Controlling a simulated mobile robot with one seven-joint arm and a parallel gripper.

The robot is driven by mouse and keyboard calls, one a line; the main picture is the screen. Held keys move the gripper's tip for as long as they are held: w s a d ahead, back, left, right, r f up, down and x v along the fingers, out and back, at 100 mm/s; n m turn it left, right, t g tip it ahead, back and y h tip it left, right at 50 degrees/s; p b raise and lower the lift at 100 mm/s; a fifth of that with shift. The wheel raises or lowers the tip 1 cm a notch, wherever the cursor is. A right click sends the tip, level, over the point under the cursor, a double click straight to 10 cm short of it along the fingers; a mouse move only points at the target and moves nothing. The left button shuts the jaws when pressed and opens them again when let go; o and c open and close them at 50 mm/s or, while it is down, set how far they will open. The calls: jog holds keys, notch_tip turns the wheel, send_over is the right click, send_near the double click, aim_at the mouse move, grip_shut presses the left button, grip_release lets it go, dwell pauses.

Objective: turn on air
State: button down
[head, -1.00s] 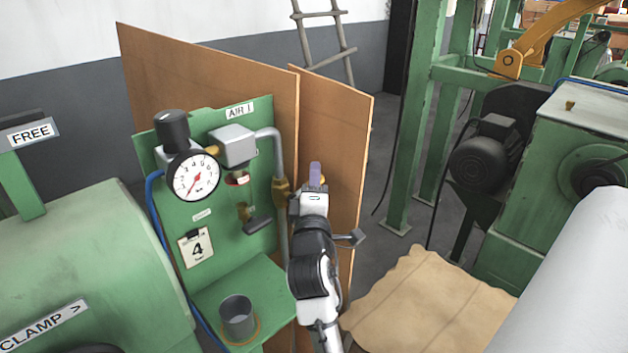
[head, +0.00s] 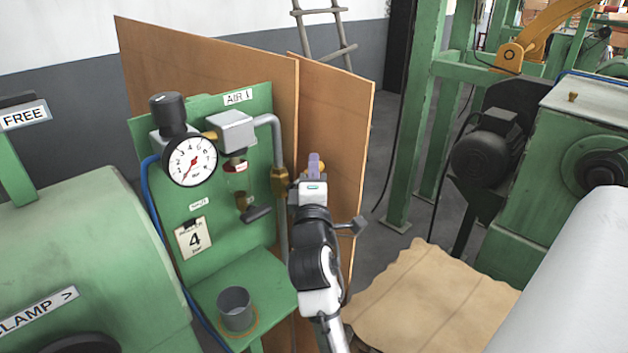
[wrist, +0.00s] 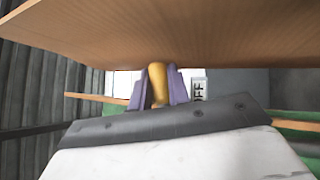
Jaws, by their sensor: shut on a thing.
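The green air panel (head: 222,236) stands left of my arm in the head view, under an "AIR 1" label (head: 238,97). It carries a round white pressure gauge (head: 190,162), a grey pipe (head: 277,140) and a small dark lever (head: 258,214). My gripper (head: 314,165) is just right of the pipe, in front of a wooden board. In the wrist view, its purple fingers (wrist: 158,90) are shut on a yellow handle (wrist: 157,76). Where the handle joins is hidden.
Wooden boards (head: 340,110) stand close behind my gripper. A grey cup (head: 236,308) stands on the green shelf below the panel. A green machine with a motor (head: 485,155) is at right, with a tan sheet (head: 430,300) before it.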

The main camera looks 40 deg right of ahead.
jog(key=n+t+b, duration=0.1)
jog(key=b, duration=0.1)
jog(key=n+t+b, duration=0.1)
jog(key=b, duration=0.1)
jog(key=n+t+b, duration=0.1)
jog(key=b, duration=0.2)
jog(key=shift+a+r, duration=0.25)
jog(key=shift+r, duration=0.15)
jog(key=n+b, duration=0.1)
jog(key=r+n+t+b, duration=0.1)
jog(key=b, duration=0.1)
jog(key=shift+a+r+y, duration=0.1)
jog(key=shift+a+y, duration=0.1)
jog(key=shift+y, duration=0.2)
jog(key=shift+a+r+n+t+b, duration=0.1)
jog(key=shift+r+n+t+b, duration=0.15)
jog(key=shift+n+t+b, duration=0.25)
jog(key=c, duration=1.3)
grip_release()
jog(key=shift+y, duration=0.3)
jog(key=shift+s, duration=0.1)
